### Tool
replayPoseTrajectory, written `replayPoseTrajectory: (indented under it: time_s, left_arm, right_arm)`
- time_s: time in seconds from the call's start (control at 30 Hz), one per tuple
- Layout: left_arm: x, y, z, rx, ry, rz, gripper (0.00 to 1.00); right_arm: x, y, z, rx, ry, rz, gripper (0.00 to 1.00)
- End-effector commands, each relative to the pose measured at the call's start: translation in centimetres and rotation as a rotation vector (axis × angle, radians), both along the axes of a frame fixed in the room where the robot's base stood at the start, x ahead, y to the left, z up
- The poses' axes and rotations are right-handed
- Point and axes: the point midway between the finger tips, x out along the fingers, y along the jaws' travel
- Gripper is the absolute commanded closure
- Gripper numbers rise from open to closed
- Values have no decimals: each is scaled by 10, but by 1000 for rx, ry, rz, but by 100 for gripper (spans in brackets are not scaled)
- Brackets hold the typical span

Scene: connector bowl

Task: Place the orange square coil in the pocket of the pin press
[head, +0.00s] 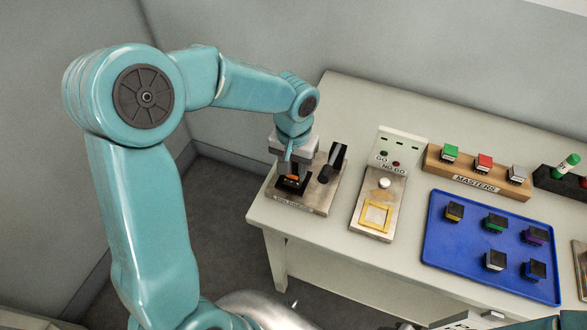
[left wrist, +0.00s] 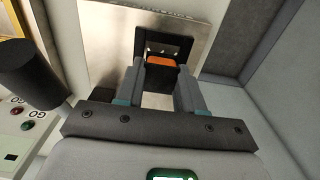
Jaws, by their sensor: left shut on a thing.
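The orange square coil (left wrist: 162,62) is between the fingertips of my left gripper (left wrist: 161,72), which is shut on it. In the left wrist view the coil is at the black pocket (left wrist: 145,42) of the pin press. I cannot tell whether it is seated or just above the pocket floor. In the head view the pin press (head: 318,203) stands at the table's left end, with my left gripper (head: 290,165) over it and a bit of orange (head: 292,177) showing at the pocket. My right gripper is not clearly visible.
The press's black lever (head: 333,163) rises right of the pocket; it also shows in the left wrist view (left wrist: 30,72). A GO/NO GO tester (head: 369,216) stands to the right. Farther right are the MASTERS rack (head: 436,164) and a blue tray (head: 449,262) with several coils.

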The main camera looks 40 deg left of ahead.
Motion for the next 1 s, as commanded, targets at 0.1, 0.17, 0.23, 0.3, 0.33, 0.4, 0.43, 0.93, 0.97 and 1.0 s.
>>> replayPoseTrajectory:
  time_s: [0.1,0.17,0.23,0.3,0.33,0.4,0.43,0.93,0.97,1.0]
  left_arm:
    - [-1,1,-14,1,2,-2,93]
    - [0,1,-16,0,-1,-1,93]
    - [0,1,-16,0,-2,-1,93]
    - [0,1,-16,0,-1,-1,93]
    - [0,1,-16,0,-1,-1,93]
    - [0,1,-17,0,-1,-1,93]
    - [0,1,-18,0,-1,-1,93]
    - [0,0,-14,0,-1,-1,37]
    - [0,0,-12,0,-1,-1,37]
    - [0,1,-9,1,-3,-1,37]
  right_arm:
    - [0,0,0,0,0,0,57]
    - [0,0,0,0,0,0,57]
    - [0,0,0,0,0,0,57]
    - [0,0,0,0,0,0,57]
    - [0,0,0,0,0,0,57]
    - [0,0,-1,0,0,0,57]
    - [0,0,-2,0,0,0,57]
    - [0,0,1,0,0,0,57]
    - [0,0,4,0,0,0,57]
    - [0,0,1,0,0,0,57]
